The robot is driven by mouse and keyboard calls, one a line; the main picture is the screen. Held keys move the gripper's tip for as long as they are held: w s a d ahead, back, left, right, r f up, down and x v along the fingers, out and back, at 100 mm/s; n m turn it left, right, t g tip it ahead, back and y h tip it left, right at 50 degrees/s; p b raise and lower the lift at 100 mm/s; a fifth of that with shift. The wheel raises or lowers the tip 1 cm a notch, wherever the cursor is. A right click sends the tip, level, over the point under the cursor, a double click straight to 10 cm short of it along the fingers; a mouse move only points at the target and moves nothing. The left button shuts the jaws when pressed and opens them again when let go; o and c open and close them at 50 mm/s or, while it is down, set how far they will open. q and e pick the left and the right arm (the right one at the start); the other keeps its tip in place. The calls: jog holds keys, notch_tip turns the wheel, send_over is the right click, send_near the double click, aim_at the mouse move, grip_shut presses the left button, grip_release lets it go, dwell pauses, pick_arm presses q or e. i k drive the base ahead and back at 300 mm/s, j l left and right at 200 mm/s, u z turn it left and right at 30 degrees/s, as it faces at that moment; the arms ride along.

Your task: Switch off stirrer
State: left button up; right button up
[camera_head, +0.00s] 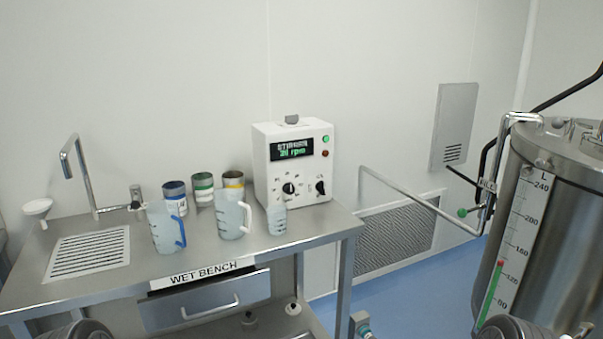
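The stirrer control box (261,170) is a white unit standing at the right end of the wet bench (345,226). Its dark display (292,149) shows green text that seems to read "STIRRER" with an rpm value below. A green lamp or button (325,139) sits right of the display, with a dark red one (325,153) under it. A black round dial knob (289,188) is on the lower front, and a smaller black knob (320,187) is to its right. Dark rounded parts of my arms show at the bottom edge, but neither gripper is in view.
A tap (92,195) and funnel (38,207) are farther left. A steel tank (555,210) and pipe (420,202) are at right.

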aim_at(320, 186)
jog(key=i+l+u, duration=0.15)
jog(key=i+l, duration=0.15)
jog(key=i+l+u, duration=0.1)
jog(key=i+l, duration=0.2)
jog(key=i+l+u, duration=0.15)
jog(key=l, duration=0.3)
jog(key=i+l+u, duration=0.1)
jog(key=i+l, duration=0.25)
jog(key=i+l+u, duration=0.15)
jog(key=l, duration=0.35)
jog(key=i, duration=0.1)
